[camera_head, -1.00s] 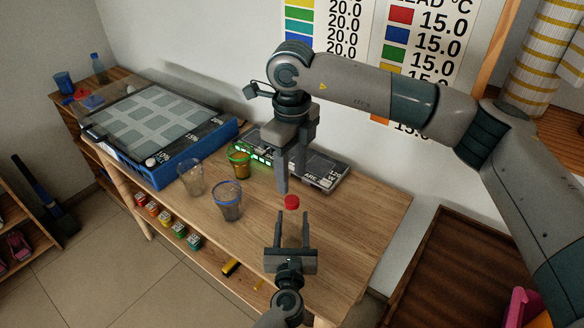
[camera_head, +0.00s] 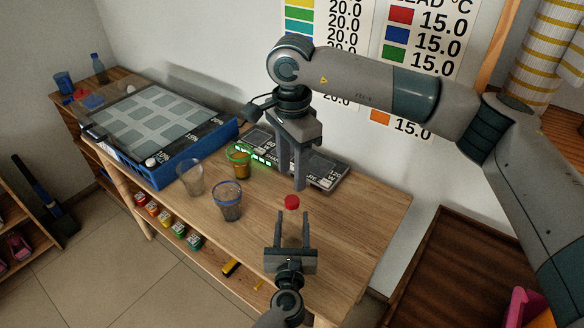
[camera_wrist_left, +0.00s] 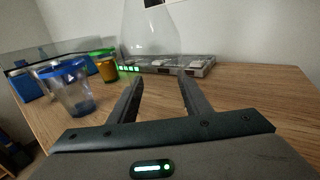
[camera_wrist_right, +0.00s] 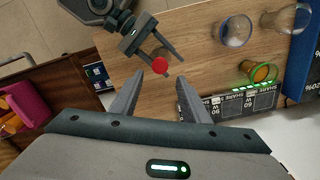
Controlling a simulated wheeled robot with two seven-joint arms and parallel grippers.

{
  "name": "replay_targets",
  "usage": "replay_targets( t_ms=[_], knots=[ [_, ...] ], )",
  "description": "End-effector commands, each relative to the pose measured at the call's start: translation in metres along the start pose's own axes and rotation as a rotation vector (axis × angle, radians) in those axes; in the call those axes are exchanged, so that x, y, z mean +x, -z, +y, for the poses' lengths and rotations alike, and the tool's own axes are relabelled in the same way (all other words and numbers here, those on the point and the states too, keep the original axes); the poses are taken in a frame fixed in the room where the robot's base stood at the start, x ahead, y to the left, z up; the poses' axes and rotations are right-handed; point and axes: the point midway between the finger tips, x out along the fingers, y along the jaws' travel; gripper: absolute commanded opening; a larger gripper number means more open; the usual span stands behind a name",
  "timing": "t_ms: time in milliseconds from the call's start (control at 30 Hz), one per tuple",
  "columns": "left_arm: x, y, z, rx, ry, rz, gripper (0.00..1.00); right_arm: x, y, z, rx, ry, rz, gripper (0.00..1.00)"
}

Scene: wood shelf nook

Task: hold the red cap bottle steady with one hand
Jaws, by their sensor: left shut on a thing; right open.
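The bottle's red cap (camera_head: 291,202) shows in the head view, and its clear body is hard to make out below it. My left gripper (camera_head: 291,222) is shut on the bottle, one finger on each side below the cap. In the left wrist view the see-through bottle (camera_wrist_left: 150,35) rises beyond the fingers (camera_wrist_left: 160,85), its lower edges faint. My right gripper (camera_head: 299,187) is open and empty, pointing down just above and behind the cap. In the right wrist view the red cap (camera_wrist_right: 160,66) lies beyond the open fingers (camera_wrist_right: 157,85), apart from them.
Cups with a blue rim (camera_head: 228,204), a green rim (camera_head: 239,165) and clear glass (camera_head: 191,180) stand left of the bottle. A power strip-like panel (camera_head: 325,172) lies behind. A blue-sided tray (camera_head: 175,165) fills the table's left. The table's right side (camera_head: 375,205) is clear.

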Motion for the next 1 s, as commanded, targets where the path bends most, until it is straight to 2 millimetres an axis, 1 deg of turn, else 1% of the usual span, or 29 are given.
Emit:
replay_targets(
  t_ms=[300, 467, 667, 1000],
  knots=[
    [0.000, 0.000, 0.000, 0.000, 0.000, -0.001, 0.00, 0.000, 0.000, 0.000, -0.001, 0.000, 0.000, 0.42],
    [0.000, 0.000, 0.000, 0.000, 0.000, -0.001, 0.00, 0.005, 0.000, 0.000, 0.000, -0.001, 0.000, 0.42],
    [0.000, 0.000, 0.000, 0.000, 0.000, -0.001, 0.00, 0.022, 0.000, 0.001, 0.000, -0.003, 0.000, 0.42],
    [0.000, 0.000, 0.000, 0.000, 0.000, -0.001, 0.00, 0.065, 0.000, 0.001, 0.001, -0.002, 0.000, 0.42]
  ],
)
